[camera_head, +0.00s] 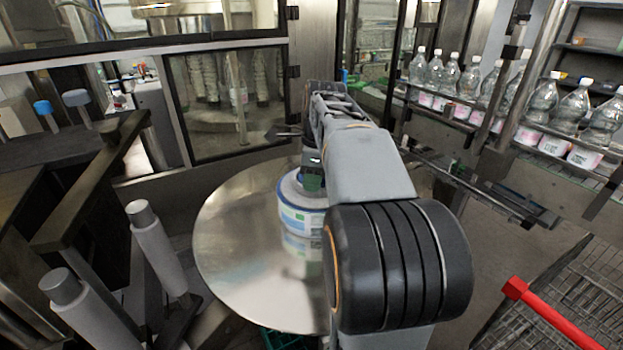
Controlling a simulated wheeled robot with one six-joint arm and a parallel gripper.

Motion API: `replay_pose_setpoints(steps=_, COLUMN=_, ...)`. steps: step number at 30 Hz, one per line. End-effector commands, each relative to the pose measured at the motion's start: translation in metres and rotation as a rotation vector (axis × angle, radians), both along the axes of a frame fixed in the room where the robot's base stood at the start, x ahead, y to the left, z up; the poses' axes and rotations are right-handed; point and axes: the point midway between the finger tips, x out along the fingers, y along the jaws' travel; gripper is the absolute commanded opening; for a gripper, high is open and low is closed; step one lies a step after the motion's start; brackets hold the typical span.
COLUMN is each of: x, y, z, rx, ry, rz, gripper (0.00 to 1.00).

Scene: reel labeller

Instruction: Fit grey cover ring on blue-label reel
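The blue-label reel (302,218) stands upright on a round, shiny metal turntable (240,240), with a white, blue and green label round its side. Its top shows a pale rim, and a dark green part stands in its middle. My arm reaches forward over the right side of the turntable, and its end is above the reel. The arm covers the reel's right side. My gripper's fingers are mostly hidden behind my own arm, so I cannot see whether they are open or hold anything. I cannot clearly pick out the grey cover ring apart from the reel's pale top.
Two pale cylinders (158,248) stand at the left beside dark machine frames (85,185). A rack with several clear bottles (470,82) is at the upper right. A red bar (550,315) crosses the lower right. The turntable's left part is bare.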

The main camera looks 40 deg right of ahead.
Motion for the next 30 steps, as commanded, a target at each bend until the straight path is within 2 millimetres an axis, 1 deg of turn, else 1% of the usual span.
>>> replay_pose_setpoints(steps=1, x=0.000, y=0.000, z=0.000, rx=0.000, ry=0.000, rz=0.000, gripper=0.25)
replay_pose_setpoints(steps=6, x=0.000, y=0.000, z=0.000, rx=0.000, ry=0.000, rz=0.000, gripper=0.41)
replay_pose_setpoints(steps=13, x=0.000, y=0.000, z=0.000, rx=0.001, ry=0.001, rz=0.000, gripper=0.41)
replay_pose_setpoints(steps=17, x=0.000, y=-0.001, z=0.009, rx=-0.001, ry=-0.001, rz=0.000, gripper=0.41)
replay_pose_setpoints(steps=20, x=-0.001, y=-0.003, z=0.024, rx=-0.001, ry=-0.003, rz=-0.001, gripper=0.41)
replay_pose_setpoints(steps=30, x=-0.007, y=-0.009, z=0.094, rx=-0.001, ry=-0.001, rz=0.000, gripper=0.41)
